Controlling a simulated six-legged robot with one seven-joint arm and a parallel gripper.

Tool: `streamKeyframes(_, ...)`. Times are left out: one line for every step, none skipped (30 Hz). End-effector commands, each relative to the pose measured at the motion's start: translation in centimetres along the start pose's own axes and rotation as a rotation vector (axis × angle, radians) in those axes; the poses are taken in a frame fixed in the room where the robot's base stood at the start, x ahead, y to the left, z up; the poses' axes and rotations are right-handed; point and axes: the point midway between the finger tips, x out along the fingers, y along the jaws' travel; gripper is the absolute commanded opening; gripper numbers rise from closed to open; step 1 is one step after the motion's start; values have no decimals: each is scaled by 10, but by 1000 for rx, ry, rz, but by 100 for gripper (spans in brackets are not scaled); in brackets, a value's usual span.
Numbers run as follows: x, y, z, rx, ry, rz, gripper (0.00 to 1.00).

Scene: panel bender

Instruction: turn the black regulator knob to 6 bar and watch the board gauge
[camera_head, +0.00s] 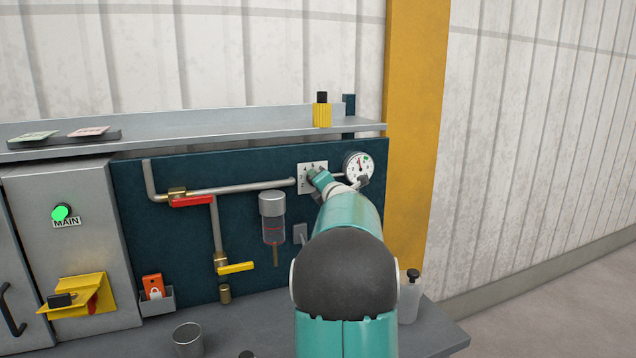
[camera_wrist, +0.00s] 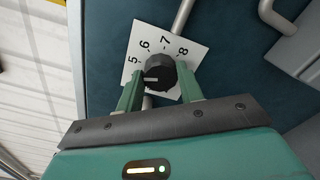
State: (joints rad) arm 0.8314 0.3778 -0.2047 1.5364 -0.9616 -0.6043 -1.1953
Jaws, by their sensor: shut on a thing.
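The black regulator knob (camera_wrist: 159,72) sits between the two green fingers of my gripper (camera_wrist: 160,92) in the wrist view, and the gripper is shut on it. A white scale plate (camera_wrist: 142,50) behind the knob shows the numbers 5, 6, 7 and 8. A pale pointer line on the knob points left in the wrist view, near the 5. In the head view my gripper (camera_head: 322,184) is at the scale plate (camera_head: 306,170) and hides the knob. The board gauge (camera_head: 358,167) is round and white, right of the plate; its needle reading is too small to tell.
The dark board also carries a red-handled valve (camera_head: 192,201), a yellow-handled valve (camera_head: 236,267) and a filter bowl (camera_head: 272,217) left of my arm. A shelf (camera_head: 220,124) runs above.

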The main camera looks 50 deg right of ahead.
Motion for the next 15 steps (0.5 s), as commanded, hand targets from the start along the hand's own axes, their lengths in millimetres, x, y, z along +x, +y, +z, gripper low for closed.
streamKeyframes(0, 0, 0, 44, 0, 0, 14)
streamKeyframes(0, 0, 0, 72, 0, 0, 14)
streamKeyframes(0, 0, 0, 111, 0, 0, 14)
streamKeyframes(0, -1, 0, 139, 0, -1, 14)
streamKeyframes(0, -1, 0, 167, 0, -1, 14)
streamKeyframes(0, -1, 0, 206, 0, -1, 14)
streamKeyframes(0, -1, 0, 234, 0, -1, 14)
streamKeyframes(0, -1, 0, 262, 0, -1, 14)
streamKeyframes(0, -1, 0, 301, 0, -1, 14)
streamKeyframes(0, -1, 0, 329, 0, -1, 14)
streamKeyframes(0, -1, 0, 358, 0, -1, 14)
streamKeyframes(0, -1, 0, 396, 0, -1, 14)
streamKeyframes(0, -1, 0, 424, 0, -1, 14)
streamKeyframes(0, -1, 0, 453, 0, -1, 14)
streamKeyframes(0, -1, 0, 491, 0, -1, 14)
